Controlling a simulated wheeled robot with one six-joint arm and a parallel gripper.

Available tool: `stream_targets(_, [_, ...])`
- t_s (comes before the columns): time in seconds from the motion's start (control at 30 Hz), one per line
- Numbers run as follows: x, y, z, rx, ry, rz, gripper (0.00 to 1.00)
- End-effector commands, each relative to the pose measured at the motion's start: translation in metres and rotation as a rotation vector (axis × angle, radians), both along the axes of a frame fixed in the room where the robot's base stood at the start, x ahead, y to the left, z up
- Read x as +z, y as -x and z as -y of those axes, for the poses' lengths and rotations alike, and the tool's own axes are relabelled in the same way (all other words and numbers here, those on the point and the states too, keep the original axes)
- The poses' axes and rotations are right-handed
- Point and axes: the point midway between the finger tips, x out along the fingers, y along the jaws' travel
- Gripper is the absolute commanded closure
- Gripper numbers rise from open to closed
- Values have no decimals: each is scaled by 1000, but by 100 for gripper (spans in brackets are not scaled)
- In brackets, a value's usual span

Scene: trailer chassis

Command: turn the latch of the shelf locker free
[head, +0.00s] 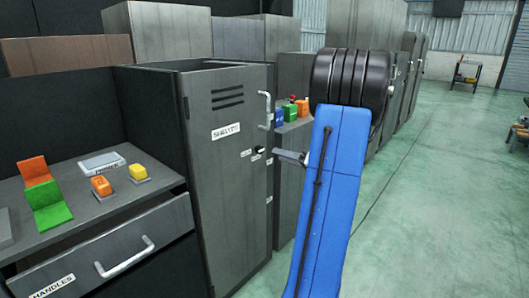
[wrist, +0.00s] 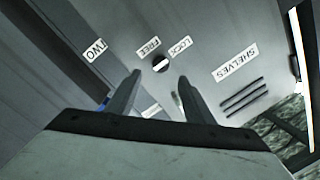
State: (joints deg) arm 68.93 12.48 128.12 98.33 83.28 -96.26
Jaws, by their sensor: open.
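The grey shelf locker (head: 228,210) stands upright with its door shut and a "SHELVES" label (wrist: 236,62). Its latch (wrist: 161,64) is a small dark round knob with a pale bar across it. In the wrist view the bar slants slightly up to the right; which label it points at is hard to tell. A "FREE" label (wrist: 149,46) and a "LOCK" label (wrist: 181,48) sit beside the knob. My gripper (wrist: 159,76) is open and empty, its fingertips on either side of the knob's near side. Contact cannot be told. In the head view the latch (head: 259,150) is small.
A vertical handle (head: 265,110) is on the locker door above the latch. A counter (head: 110,205) with coloured blocks and a drawer is at the left. More coloured items (head: 291,110) stand behind the locker. Green floor (head: 440,190) is open at the right.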

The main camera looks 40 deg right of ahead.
Motion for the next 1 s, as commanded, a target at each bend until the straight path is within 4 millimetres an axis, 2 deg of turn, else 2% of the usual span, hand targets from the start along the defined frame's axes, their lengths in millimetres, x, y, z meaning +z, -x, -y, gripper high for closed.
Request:
stream_targets(0.3, [0, -51, -11, 4, 0, -1, 52])
stream_targets(0.5, [0, -76, -15, 3, 0, -1, 52])
stream_targets(0.7, [-1, -87, -16, 0, -1, -2, 52])
stream_targets(1.0, [0, -89, -17, 0, 0, -1, 52])
